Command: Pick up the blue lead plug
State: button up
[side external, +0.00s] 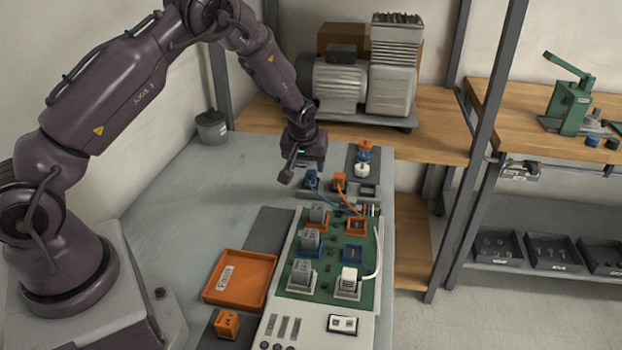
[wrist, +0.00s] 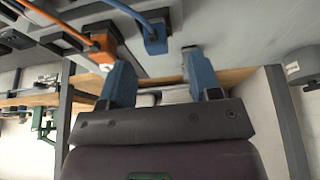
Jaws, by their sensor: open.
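The blue lead plug (side external: 311,179) stands at the back of the bench with a blue lead running from it. I cannot tell the exact height gap to the plug.
An orange lead plug (side external: 339,181) stands close to the right of the blue one. A green circuit board (side external: 331,262) with several grey relays lies in front. An orange tray (side external: 240,279) is at front left.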

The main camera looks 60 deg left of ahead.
aim_at(311, 173)
jog(key=x, duration=0.5)
jog(key=shift+w+d, duration=0.15)
jog(key=shift+d, duration=0.05)
jog(key=c, duration=1)
